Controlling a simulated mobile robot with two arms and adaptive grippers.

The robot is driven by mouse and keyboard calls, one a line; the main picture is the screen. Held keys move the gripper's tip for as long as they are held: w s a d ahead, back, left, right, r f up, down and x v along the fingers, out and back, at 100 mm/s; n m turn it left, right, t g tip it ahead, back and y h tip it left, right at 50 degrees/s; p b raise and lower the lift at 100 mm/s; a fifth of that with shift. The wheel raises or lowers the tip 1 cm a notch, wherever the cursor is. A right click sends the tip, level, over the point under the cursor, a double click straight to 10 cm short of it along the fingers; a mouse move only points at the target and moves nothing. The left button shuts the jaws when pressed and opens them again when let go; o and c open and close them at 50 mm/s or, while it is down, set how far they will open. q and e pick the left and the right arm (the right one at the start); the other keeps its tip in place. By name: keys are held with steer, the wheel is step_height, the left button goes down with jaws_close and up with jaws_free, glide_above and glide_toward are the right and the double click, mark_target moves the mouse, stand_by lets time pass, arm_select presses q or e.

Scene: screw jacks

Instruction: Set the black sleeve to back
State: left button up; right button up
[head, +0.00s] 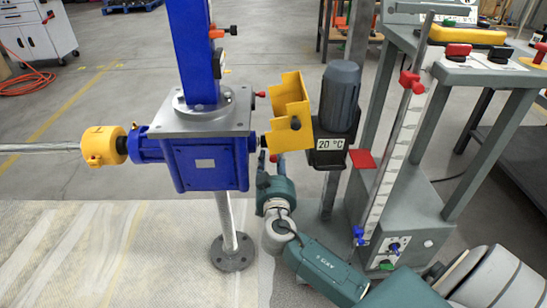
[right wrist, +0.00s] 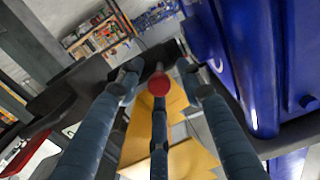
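The blue screw jack gearbox (head: 205,163) is in the middle left of the head view, under a blue column. A black collar (head: 121,145) lies between its left side and a yellow ring (head: 98,146). Another black part (head: 252,144) shows on its right side beside the yellow bracket (head: 289,108). I cannot tell which is the black sleeve. My right gripper (head: 271,160) is just below the bracket and right of the gearbox. In the right wrist view my right gripper (right wrist: 158,78) has its fingers spread, with a red knob (right wrist: 159,84) between the tips; contact is unclear. My left gripper is not in view.
A dark motor (head: 340,97) with a "20 °C" label stands right of the bracket. A grey bench (head: 470,75) with red handles and a scale rail stands at the right. A post on a round base (head: 232,252) stands below the gearbox.

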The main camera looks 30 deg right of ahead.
steer(key=shift+c, duration=0.2)
jaws_close()
